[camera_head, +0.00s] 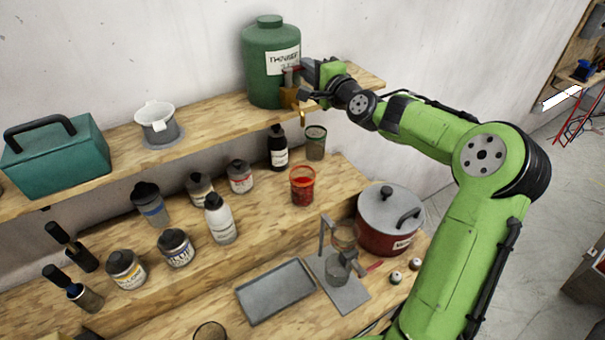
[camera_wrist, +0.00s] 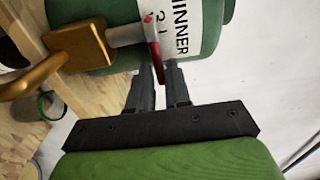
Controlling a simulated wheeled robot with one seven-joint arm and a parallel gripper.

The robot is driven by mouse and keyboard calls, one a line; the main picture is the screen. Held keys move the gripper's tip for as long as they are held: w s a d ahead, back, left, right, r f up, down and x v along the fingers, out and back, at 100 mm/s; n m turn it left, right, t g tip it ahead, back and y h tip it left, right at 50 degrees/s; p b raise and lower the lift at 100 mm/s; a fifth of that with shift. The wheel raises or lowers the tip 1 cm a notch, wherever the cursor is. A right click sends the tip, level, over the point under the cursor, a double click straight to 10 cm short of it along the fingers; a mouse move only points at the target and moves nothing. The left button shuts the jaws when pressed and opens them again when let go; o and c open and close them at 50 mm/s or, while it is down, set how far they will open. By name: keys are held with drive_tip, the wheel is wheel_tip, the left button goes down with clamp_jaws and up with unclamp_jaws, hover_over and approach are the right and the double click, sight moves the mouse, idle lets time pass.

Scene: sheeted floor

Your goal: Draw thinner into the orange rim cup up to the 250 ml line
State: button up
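The green thinner jug (camera_head: 270,85) stands on the upper shelf and fills the top of the wrist view (camera_wrist: 215,20). Its brass tap (camera_wrist: 80,45) has a red lever (camera_wrist: 153,50). My gripper (camera_wrist: 160,68) is at this lever, fingers a little apart. The lever's end lies by the left finger, with a gap to the right finger; firm contact cannot be made out. A clear cup with an orange-red rim and red inside (camera_head: 302,187) stands on the lower bench, probably the orange rim cup. Its level line is too small to read.
A green-rimmed cup (camera_head: 315,143) stands below the shelf near the tap. A dark bottle (camera_head: 277,150), a red pot (camera_head: 388,222), a cup stand (camera_head: 345,290) and a grey tray (camera_head: 275,291) share the bench. A white-rimmed pot (camera_head: 158,125) is on the shelf.

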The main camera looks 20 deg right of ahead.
clamp_jaws()
drive_tip(key=shift+w+n+y+p, duration=0.3)
drive_tip(key=shift+n+y+p, duration=0.25)
drive_tip(key=shift+y, duration=0.35)
drive_tip(key=shift+w+r+n+g+y+p, duration=0.1)
drive_tip(key=shift+n+g+y+p, duration=0.25)
drive_tip(key=shift+n+y+p, duration=0.25)
drive_tip(key=shift+w+r+n+g+y+p, duration=0.1)
drive_tip(key=shift+n+g+y+p, duration=0.25)
drive_tip(key=shift+y, duration=0.35)
